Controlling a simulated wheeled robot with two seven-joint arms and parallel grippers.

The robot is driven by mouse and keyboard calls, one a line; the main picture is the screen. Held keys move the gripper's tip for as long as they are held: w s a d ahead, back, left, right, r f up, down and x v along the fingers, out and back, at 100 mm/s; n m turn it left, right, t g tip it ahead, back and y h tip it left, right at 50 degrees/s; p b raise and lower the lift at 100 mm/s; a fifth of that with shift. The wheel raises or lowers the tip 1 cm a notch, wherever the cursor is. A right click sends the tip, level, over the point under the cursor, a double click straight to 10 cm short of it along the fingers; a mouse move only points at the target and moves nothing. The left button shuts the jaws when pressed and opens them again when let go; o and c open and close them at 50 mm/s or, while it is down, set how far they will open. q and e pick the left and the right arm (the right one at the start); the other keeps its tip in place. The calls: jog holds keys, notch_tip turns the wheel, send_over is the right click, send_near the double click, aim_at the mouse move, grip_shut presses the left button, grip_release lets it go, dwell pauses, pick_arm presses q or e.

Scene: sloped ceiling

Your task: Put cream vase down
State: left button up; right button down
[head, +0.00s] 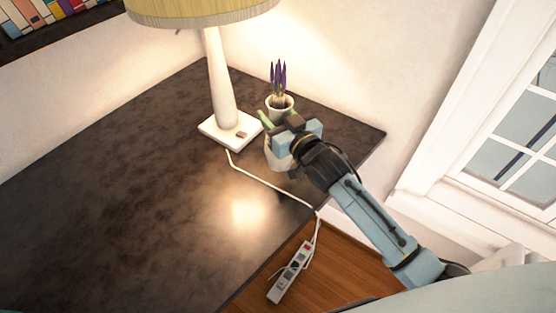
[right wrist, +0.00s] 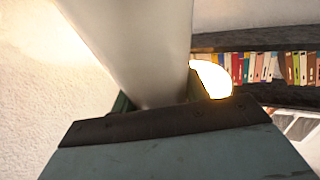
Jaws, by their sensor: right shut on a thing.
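The cream vase (head: 277,158) is at the back right of the dark table (head: 120,170), with purple-tipped plants rising from its rim. My right gripper (head: 284,127) is shut on it and hides its middle in the head view. The upper and lower cream parts seem to be one vase, roughly upright. I cannot tell whether its base touches the table. In the right wrist view, its smooth pale side (right wrist: 140,45) rises between the fingers (right wrist: 155,103). My left gripper is not in view.
A lamp (head: 222,85) with a white square base and yellowish shade stands just left of the vase. Its white cord crosses the table to a power strip (head: 291,272) on the wooden floor. The table's left and front are clear. A window (head: 510,120) is at right.

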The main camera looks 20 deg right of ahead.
notch_tip(320, 180, down, 8)
jog(key=shift+f+b, duration=0.1)
jog(key=shift+b, duration=0.7)
jog(key=c, duration=1.2)
grip_release()
jog(key=shift+s+f, duration=0.1)
jog(key=shift+f, duration=0.05)
jog(key=o, duration=0.5)
jog(key=shift+r, duration=0.25)
jog(key=v, duration=1.2)
jog(key=shift+p, duration=0.35)
